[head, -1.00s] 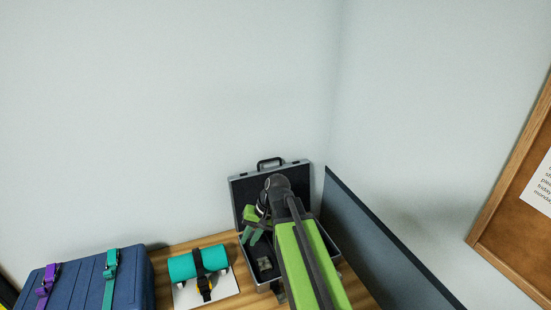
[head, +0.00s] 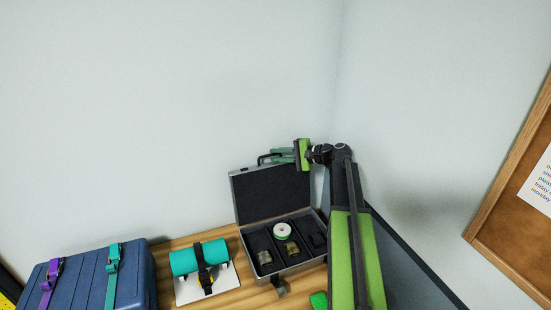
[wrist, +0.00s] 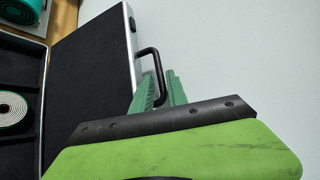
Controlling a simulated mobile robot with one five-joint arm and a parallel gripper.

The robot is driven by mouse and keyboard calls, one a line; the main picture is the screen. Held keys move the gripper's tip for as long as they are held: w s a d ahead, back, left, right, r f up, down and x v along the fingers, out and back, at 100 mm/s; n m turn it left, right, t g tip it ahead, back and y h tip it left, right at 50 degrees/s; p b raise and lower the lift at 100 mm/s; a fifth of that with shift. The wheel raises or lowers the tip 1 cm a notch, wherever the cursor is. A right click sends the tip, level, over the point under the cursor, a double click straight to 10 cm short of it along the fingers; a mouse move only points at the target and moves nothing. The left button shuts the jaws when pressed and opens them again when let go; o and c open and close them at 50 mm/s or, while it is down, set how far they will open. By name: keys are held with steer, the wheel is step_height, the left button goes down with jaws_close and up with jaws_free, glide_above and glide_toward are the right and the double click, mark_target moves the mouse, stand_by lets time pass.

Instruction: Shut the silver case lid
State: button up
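The silver case (head: 293,272) stands on the wooden surface with its lid (head: 268,192) raised, the dark lining facing out. The lid also shows in the wrist view (wrist: 92,75). A black carry handle (head: 262,158) is at the lid's top edge; it shows in the wrist view (wrist: 152,57) too. My gripper (head: 281,155) is at the lid's top edge, by the handle, its green fingers pointing left. In the wrist view the fingers (wrist: 163,82) are a little apart, with the handle's bar at their tips. Whether they touch it, I cannot tell.
The case holds a white-and-green roll (head: 283,231) and small dark items. Left of it are a teal roll (head: 185,262) with a black strap and a blue box (head: 80,283) with straps. A dark panel (head: 405,254) stands close on the right. Walls meet behind the case.

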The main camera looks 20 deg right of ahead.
steer(key=shift+w+a+f, duration=0.1)
steer(key=shift+w+a, duration=0.25)
jaws_close()
steer(key=shift+d, duration=0.1)
stand_by(1.1)
